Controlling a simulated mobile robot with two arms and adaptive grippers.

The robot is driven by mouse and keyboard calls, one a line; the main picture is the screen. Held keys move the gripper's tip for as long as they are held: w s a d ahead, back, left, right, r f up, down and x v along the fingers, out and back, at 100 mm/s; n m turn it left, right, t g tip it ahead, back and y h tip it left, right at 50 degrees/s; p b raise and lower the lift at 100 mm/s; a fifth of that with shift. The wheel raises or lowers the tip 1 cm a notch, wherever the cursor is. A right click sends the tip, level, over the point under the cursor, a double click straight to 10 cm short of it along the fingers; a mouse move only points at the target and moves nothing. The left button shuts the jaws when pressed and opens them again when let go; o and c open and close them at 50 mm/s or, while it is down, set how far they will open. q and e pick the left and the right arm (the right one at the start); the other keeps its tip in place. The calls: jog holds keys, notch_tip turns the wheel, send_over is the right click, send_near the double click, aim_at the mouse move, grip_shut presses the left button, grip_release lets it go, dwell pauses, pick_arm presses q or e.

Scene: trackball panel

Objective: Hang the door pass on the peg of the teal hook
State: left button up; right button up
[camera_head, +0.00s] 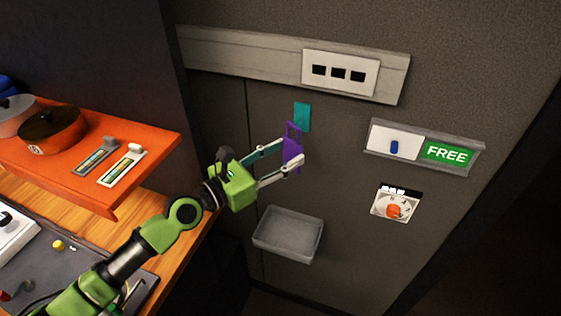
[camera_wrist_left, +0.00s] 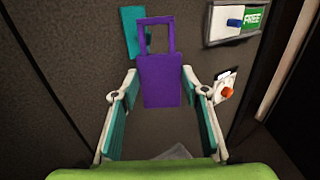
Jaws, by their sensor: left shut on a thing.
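The purple door pass (camera_head: 292,148) has a solid lower body and an open rectangular loop on top. My left gripper (camera_head: 297,156) is shut on its body and holds it upright in front of the wall. The teal hook (camera_head: 303,116) is a plate on the wall, just behind and above the pass. In the left wrist view, the pass (camera_wrist_left: 162,82) sits between the fingers, and its loop overlaps the right side of the teal hook (camera_wrist_left: 130,32). A bit of teal, perhaps the peg, shows through the loop. I cannot tell whether the peg is through it.
A grey tray (camera_head: 288,234) is on the wall below the pass. To the right are a FREE sign panel (camera_head: 447,153) and a dial with an orange knob (camera_head: 394,209). A switch panel (camera_head: 340,73) is above. An orange shelf (camera_head: 150,143) with pots stands left.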

aim_at(286, 149)
pick_arm(q)
jog(key=shift+w+d+f+b, duration=0.15)
jog(key=shift+w+d+b, duration=0.1)
jog(key=shift+w+b, duration=0.4)
jog(key=shift+w+d+f+b, duration=0.1)
jog(key=shift+w+d+b, duration=0.2)
jog(key=shift+w, duration=0.55)
jog(key=shift+w+d+f+b, duration=0.2)
jog(key=shift+w+f+b, duration=0.45)
jog(key=shift+b, duration=0.1)
jog(key=o, duration=1.1)
jog(key=shift+c, duration=0.2)
